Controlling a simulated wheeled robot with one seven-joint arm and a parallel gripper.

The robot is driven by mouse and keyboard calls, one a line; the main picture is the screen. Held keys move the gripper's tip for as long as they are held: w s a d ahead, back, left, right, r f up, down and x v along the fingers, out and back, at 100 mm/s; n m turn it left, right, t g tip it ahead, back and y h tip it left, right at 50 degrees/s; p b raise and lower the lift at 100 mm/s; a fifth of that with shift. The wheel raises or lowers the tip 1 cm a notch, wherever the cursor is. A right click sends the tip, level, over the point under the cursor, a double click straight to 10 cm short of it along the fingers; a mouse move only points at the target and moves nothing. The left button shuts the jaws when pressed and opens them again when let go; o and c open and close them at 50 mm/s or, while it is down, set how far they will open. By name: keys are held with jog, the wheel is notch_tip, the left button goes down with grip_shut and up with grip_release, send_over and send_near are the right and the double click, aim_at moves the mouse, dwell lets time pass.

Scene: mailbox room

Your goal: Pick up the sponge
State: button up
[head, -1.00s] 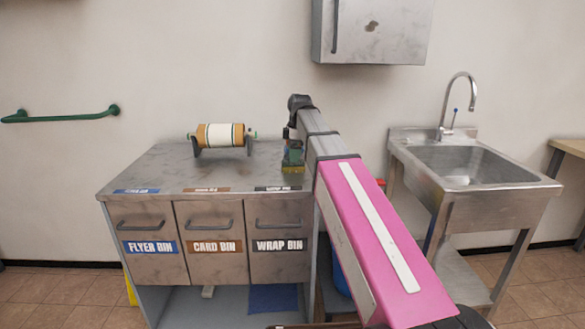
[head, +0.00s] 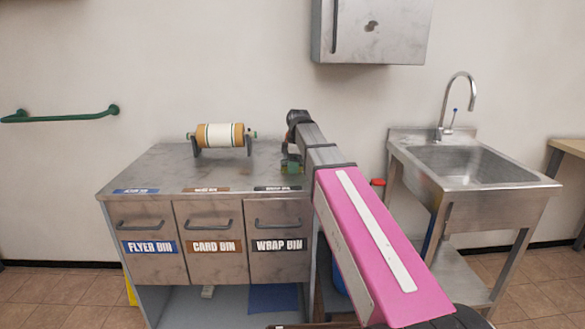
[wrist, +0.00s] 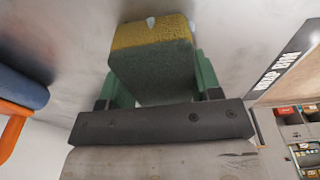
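The sponge (wrist: 150,60), yellow on one side and dark green on the other, is between the two green fingers of my gripper (wrist: 160,85) in the wrist view. A finger lies close along each side of it; whether they press on it is unclear. In the head view my gripper (head: 291,166) is low over the right part of the metal counter (head: 165,172), near its back right corner. The sponge cannot be made out clearly there, as my gripper and arm cover that spot.
A tan and white roll on a holder (head: 220,135) stands on the counter left of my gripper. Labelled bins are below, including the wrap bin (head: 278,258). A wall cabinet (head: 375,30) hangs above right; a sink (head: 465,165) stands to the right. The counter's front left is clear.

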jog(key=shift+r, duration=0.1)
jog(key=shift+c, duration=0.4)
jog(key=shift+r, duration=0.6)
notch_tip(320, 180, up, 2)
jog(key=shift+r, duration=0.25)
jog(key=s+a+r, duration=0.7)
jog(key=a, duration=0.2)
jog(key=shift+s, duration=0.2)
